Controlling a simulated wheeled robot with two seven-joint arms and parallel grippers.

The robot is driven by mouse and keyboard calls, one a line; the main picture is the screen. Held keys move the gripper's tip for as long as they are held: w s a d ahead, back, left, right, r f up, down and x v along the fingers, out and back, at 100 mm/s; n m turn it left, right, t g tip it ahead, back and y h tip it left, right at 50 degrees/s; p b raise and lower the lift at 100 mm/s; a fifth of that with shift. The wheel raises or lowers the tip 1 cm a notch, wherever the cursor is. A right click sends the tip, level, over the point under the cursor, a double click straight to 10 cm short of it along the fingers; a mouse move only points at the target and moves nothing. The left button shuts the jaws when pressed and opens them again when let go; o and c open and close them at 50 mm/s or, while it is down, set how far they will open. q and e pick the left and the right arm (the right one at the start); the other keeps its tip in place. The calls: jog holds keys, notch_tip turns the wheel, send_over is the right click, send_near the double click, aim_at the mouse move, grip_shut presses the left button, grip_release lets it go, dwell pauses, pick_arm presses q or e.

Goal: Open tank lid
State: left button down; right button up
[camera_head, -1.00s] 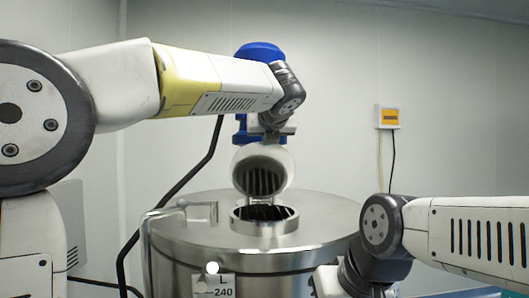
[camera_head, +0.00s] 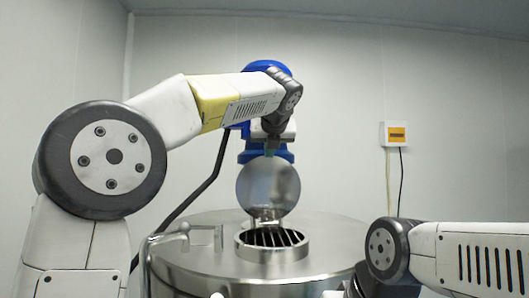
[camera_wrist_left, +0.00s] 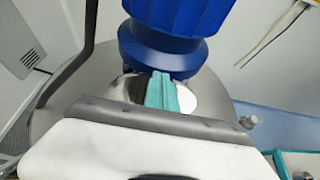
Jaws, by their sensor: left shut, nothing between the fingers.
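The tank lid (camera_head: 262,190) is a round shiny metal disc. It stands raised, close to upright, at the back of the round tank opening (camera_head: 271,246), and dark bars show inside the opening. My left gripper (camera_head: 275,154) is at the lid's top edge, in front of the blue motor; whether it touches the lid is unclear. In the left wrist view its teal fingers (camera_wrist_left: 162,92) are together and empty, with part of the shiny lid (camera_wrist_left: 190,100) beside them. My right arm enters low at the right, and its gripper is out of view.
The steel tank top (camera_head: 325,232) surrounds the opening, with a bent metal pipe (camera_head: 185,232) at its left. A blue motor (camera_wrist_left: 180,30) stands close behind the lid. A black cable (camera_head: 205,180) runs at the left. A yellow-and-white box (camera_head: 396,134) hangs on the wall.

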pick_arm(q)
jog(key=shift+d, duration=0.15)
jog(key=v, duration=0.8)
jog(key=shift+s+a, duration=0.25)
jog(key=shift+s, duration=0.1)
jog(key=shift+d, duration=0.1)
